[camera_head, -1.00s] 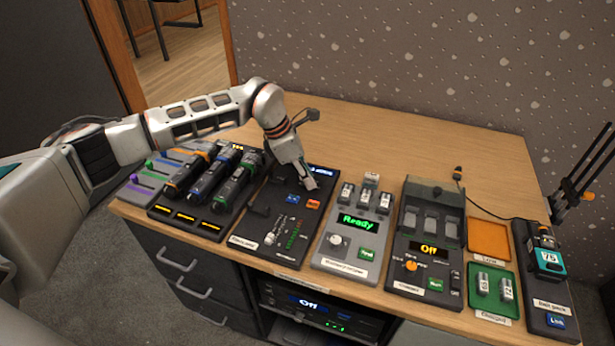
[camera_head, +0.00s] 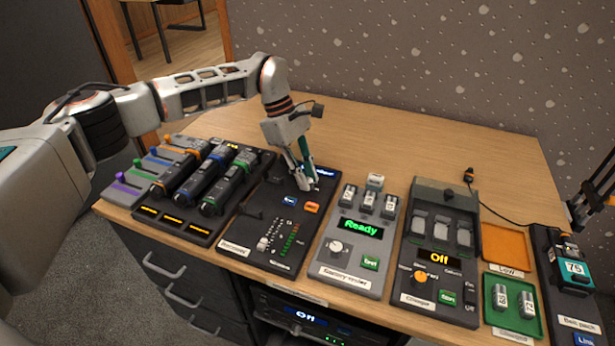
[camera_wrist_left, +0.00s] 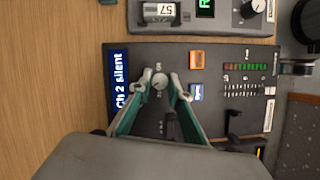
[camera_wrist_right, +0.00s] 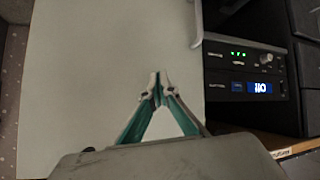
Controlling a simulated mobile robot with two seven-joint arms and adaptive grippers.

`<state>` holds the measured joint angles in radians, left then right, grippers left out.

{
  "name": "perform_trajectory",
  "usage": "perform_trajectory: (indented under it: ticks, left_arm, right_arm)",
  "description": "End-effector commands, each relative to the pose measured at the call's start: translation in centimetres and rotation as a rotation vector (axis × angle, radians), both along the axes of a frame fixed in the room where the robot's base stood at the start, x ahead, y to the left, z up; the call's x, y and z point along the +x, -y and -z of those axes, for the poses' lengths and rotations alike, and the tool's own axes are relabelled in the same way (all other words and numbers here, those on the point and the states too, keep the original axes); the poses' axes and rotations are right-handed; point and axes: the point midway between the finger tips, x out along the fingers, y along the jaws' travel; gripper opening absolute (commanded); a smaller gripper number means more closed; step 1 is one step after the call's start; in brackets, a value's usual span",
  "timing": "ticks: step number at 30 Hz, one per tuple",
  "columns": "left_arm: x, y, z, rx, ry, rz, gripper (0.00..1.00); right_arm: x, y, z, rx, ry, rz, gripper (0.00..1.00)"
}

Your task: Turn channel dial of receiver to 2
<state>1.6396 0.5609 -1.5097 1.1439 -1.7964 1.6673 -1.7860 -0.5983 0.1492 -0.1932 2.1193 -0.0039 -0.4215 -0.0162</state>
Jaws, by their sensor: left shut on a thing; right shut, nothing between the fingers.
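The receiver (camera_head: 262,222) is a black panel on the wooden desk; it also shows in the left wrist view (camera_wrist_left: 225,60). Its blue display (camera_wrist_left: 119,85) reads "Ch 2 Silent". The channel dial (camera_wrist_left: 160,81) is a small round grey knob beside the display. My left gripper (camera_head: 307,184) reaches down onto the receiver from above, shut on the dial, with one fingertip on each side of it in the left wrist view. The fingertips hide the dial in the head view. My right gripper (camera_wrist_right: 161,76) is shut and empty, with a plain pale surface behind it.
A dock with several handheld microphones (camera_head: 205,185) stands left of the receiver. The battery tester (camera_head: 355,245) reading "Ready" and the charger (camera_head: 436,260) reading "Off" stand right. Trays and a belt pack (camera_head: 575,290) lie farther right. The back of the desk is clear.

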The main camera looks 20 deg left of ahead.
Motion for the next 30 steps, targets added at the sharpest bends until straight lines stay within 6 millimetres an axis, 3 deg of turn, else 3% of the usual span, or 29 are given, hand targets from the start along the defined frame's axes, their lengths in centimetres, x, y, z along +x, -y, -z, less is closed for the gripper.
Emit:
perform_trajectory:
  ticks: [6, 19, 20, 21, 30]
  left_arm:
    - [0.03, -0.04, 0.16, 0.002, -0.001, 0.042, 0.00]
    - [0.05, -0.05, 0.01, 0.003, 0.002, 0.047, 0.00]
    - [0.05, -0.05, 0.01, 0.003, 0.002, 0.047, 0.26]
    - [0.05, -0.05, 0.01, 0.003, 0.002, 0.047, 0.35]
    - [0.04, -0.02, 0.00, 0.002, 0.001, 0.046, 0.35]
  right_arm:
    - [0.77, -0.10, -0.53, -0.001, 0.019, -0.008, 0.00]
    - [0.36, -0.32, -0.25, 0.005, 0.009, -0.007, 0.00]
    - [0.34, -0.34, -0.24, 0.005, 0.009, -0.006, 0.00]
    - [0.33, -0.36, -0.23, 0.006, 0.009, -0.005, 0.00]
    - [0.18, -0.43, -0.13, 0.009, 0.004, -0.001, 0.00]
